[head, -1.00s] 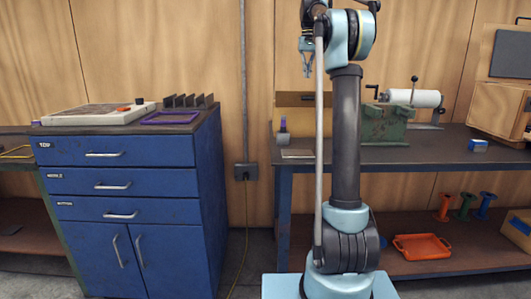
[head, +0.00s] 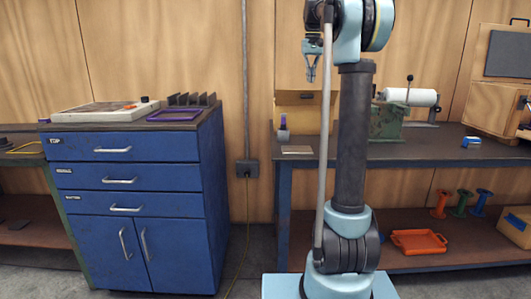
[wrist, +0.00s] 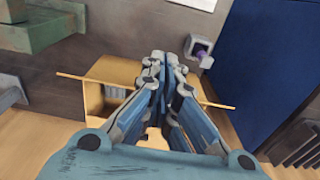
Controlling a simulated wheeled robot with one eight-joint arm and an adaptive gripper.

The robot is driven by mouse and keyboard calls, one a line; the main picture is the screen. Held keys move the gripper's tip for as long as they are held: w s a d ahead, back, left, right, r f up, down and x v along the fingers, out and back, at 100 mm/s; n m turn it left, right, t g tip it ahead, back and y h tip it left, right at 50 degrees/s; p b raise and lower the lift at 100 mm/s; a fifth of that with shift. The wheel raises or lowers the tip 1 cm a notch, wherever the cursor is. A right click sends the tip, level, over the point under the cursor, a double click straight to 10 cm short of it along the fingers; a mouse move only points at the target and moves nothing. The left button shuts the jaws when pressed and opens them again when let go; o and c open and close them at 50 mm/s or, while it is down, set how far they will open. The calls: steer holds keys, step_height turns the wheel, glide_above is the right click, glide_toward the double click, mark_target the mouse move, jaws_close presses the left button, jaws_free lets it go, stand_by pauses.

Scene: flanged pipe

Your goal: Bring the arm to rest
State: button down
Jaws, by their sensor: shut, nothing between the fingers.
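My gripper (head: 311,72) hangs below my raised arm in the head view, in front of the wood-panel wall and above the workbench. It is empty. In the wrist view my gripper's blue fingers (wrist: 165,62) are together at the tips with nothing between them. A wooden box with an open front (wrist: 95,103) shows behind the fingers there, apart from them.
A blue drawer cabinet (head: 124,205) stands at left, with a white panel (head: 95,112) on top. The workbench (head: 430,150) stands behind my arm and carries a green vise (head: 387,122) and a white cylinder (head: 412,97). An orange tray (head: 418,242) lies on its shelf.

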steer(key=s+f+t, duration=0.1)
steer(key=s+f, duration=1.2)
steer(key=s, duration=0.4)
steer(key=s+f+t, duration=0.1)
steer(key=s+f, duration=1.1)
steer(key=s, duration=0.5)
steer(key=s+f, duration=1)
steer(key=f, duration=0.5)
steer(key=shift+w+a, duration=0.1)
steer(key=shift+w+f, duration=0.2)
steer(key=shift+w, duration=0.15)
